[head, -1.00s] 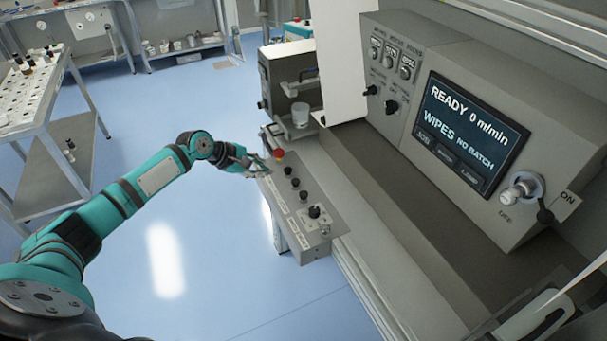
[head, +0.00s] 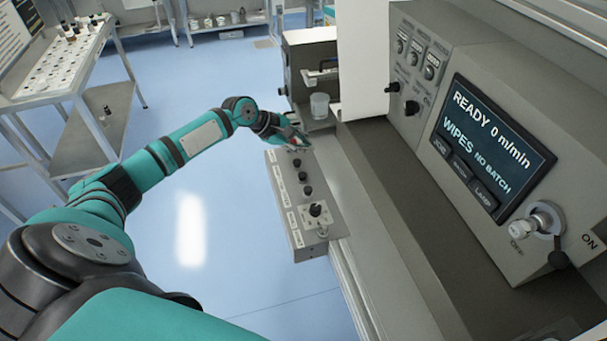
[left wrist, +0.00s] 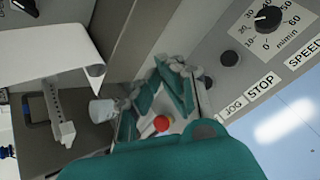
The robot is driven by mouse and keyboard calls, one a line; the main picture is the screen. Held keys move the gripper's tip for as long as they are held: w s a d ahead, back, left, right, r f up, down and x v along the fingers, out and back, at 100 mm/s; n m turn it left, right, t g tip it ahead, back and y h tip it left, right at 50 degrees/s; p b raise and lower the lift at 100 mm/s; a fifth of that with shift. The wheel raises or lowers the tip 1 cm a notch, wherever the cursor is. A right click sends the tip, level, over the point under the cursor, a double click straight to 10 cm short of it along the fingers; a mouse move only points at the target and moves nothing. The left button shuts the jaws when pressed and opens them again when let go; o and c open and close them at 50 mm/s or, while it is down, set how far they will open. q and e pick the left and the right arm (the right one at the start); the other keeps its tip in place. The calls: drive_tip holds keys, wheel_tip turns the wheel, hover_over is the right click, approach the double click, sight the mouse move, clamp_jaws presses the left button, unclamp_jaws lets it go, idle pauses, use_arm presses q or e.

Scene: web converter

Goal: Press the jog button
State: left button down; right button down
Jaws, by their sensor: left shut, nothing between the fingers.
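The control panel (head: 284,222) carries a row of black buttons and a knob (head: 315,209). The jog button (left wrist: 208,83) is a small black button above the JOG label in the left wrist view. In the head view it appears to be the middle black button (head: 302,176), though labels there are too small to read. The stop button (left wrist: 230,58) is beside it. My left gripper (head: 295,141) is shut and empty, over the panel's far end. In the left wrist view its fingers (left wrist: 176,86) are close to the jog button; contact cannot be told. My right gripper is out of view.
A red button (left wrist: 162,124) shows beyond the fingers. The white web (head: 363,60) hangs nearby. The screen (head: 490,140) reads READY, 0 m/min. Blue floor left of the panel is open.

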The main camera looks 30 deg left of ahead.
use_arm(q)
drive_tip(key=b, duration=0.8)
hover_over(303, 176)
wheel_tip(303, 176, down, 7)
drive_tip(key=shift+r, duration=0.15)
drive_tip(key=shift+d+f, duration=0.15)
drive_tip(key=shift+f, duration=0.85)
drive_tip(key=shift+f, duration=0.1)
drive_tip(key=shift+f+p, duration=0.25)
drive_tip(key=shift+p, duration=0.05)
